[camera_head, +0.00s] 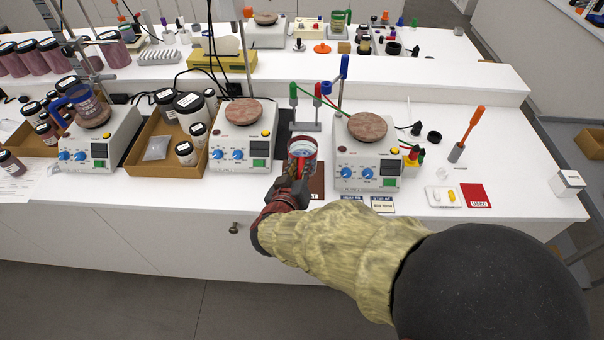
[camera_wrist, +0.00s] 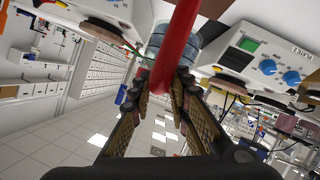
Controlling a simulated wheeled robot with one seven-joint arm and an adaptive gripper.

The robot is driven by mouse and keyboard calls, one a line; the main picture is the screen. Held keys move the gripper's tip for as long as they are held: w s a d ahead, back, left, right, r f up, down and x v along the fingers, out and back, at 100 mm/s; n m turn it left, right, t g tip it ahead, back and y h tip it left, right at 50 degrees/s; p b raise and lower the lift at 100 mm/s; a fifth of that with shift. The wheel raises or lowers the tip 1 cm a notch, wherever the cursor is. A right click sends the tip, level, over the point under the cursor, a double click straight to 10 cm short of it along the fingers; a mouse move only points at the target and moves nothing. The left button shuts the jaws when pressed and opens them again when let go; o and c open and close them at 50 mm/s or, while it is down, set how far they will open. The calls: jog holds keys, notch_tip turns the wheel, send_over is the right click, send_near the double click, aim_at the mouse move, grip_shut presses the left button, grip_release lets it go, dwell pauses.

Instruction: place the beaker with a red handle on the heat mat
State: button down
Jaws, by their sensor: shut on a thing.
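The beaker with a red handle (camera_head: 302,151) is upright in the gap between two hotplates. My gripper (camera_head: 288,190) is shut on its handle from the front. In the wrist view the red handle (camera_wrist: 178,42) runs between the two fingers (camera_wrist: 166,88), with the clear beaker wall (camera_wrist: 186,33) behind it. A flat brown mat (camera_head: 317,184), apparently the heat mat, lies on the bench at the beaker's lower right. The beaker and gripper cover part of the mat. I cannot tell whether the beaker touches it.
One hotplate (camera_head: 367,168) stands close right of the beaker and another (camera_head: 243,150) to the left. A stand with coloured clamps (camera_head: 305,126) is just behind. A blue-handled beaker (camera_head: 84,104) sits on the far-left hotplate. A box of jars (camera_head: 160,172) is left; small cards (camera_head: 382,204) lie right.

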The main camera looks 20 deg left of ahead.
jog(key=w+f+b, duration=0.1)
jog(key=w+f, duration=0.1)
jog(key=w+a+f, duration=0.1)
jog(key=w+f, duration=0.1)
jog(key=w, duration=0.1)
jog(key=w+f+b, duration=0.1)
jog(key=w+f, duration=0.1)
jog(key=shift+w+a+f+b, duration=0.15)
jog(key=shift+a+f+b, duration=0.2)
jog(key=shift+a, duration=0.05)
jog(key=shift+w+a+f+b, duration=0.15)
jog(key=shift+f+b, duration=0.6)
jog(key=shift+f, duration=0.95)
jog(key=c, duration=1.7)
grip_release()
jog(key=shift+f, duration=0.2)
jog(key=shift+o, duration=0.2)
